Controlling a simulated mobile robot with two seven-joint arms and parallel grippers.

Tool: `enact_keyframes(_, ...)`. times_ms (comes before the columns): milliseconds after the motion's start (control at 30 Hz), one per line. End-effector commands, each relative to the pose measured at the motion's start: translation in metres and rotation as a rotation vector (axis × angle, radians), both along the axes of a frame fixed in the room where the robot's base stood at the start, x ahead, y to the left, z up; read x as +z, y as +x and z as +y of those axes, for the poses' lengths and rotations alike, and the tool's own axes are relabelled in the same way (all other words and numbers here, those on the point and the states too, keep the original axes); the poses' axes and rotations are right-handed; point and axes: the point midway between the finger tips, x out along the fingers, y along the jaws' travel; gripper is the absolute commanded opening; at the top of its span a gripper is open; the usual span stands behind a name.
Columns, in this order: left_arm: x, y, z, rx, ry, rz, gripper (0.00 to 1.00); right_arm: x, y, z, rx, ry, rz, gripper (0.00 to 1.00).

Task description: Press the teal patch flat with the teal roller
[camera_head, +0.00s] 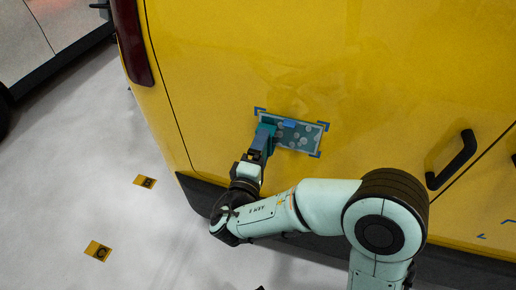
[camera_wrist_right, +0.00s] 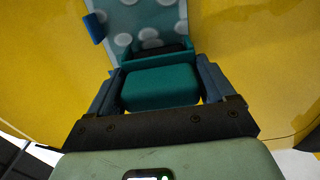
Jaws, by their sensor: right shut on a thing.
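The teal patch (camera_head: 308,139) lies on the yellow vehicle's side panel, with blue corner marks around it. Pale round bubble-like spots show on it, also in the right wrist view (camera_wrist_right: 150,14). My right gripper (camera_head: 262,143) is shut on the teal roller (camera_head: 267,127) at the patch's left end. In the right wrist view the roller's teal block (camera_wrist_right: 160,87) sits between both fingers, its dark roller part facing the patch. I cannot tell whether the roller touches the patch. The roller and gripper hide part of the patch's left end. My left gripper is not in view.
The yellow vehicle panel (camera_head: 330,60) has a black handle (camera_head: 452,160) to the right of the patch. A dark red tail light (camera_head: 131,40) is at upper left. Another vehicle stands at far left.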

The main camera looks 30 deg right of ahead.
Motion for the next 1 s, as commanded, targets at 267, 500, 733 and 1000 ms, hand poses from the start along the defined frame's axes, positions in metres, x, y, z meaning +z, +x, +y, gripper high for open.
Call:
enact_keyframes(267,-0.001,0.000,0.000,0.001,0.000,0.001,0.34,0.000,-0.002,-0.002,0.000,0.000,-0.001,0.58)
enact_keyframes(500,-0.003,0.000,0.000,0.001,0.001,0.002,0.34,0.000,-0.013,-0.012,-0.001,0.000,-0.001,0.58)
enact_keyframes(733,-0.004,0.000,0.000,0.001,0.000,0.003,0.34,0.000,-0.016,-0.015,-0.001,0.000,-0.001,0.58)
enact_keyframes(1000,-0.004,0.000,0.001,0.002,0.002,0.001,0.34,-0.001,-0.018,-0.017,-0.002,0.000,-0.001,0.58)
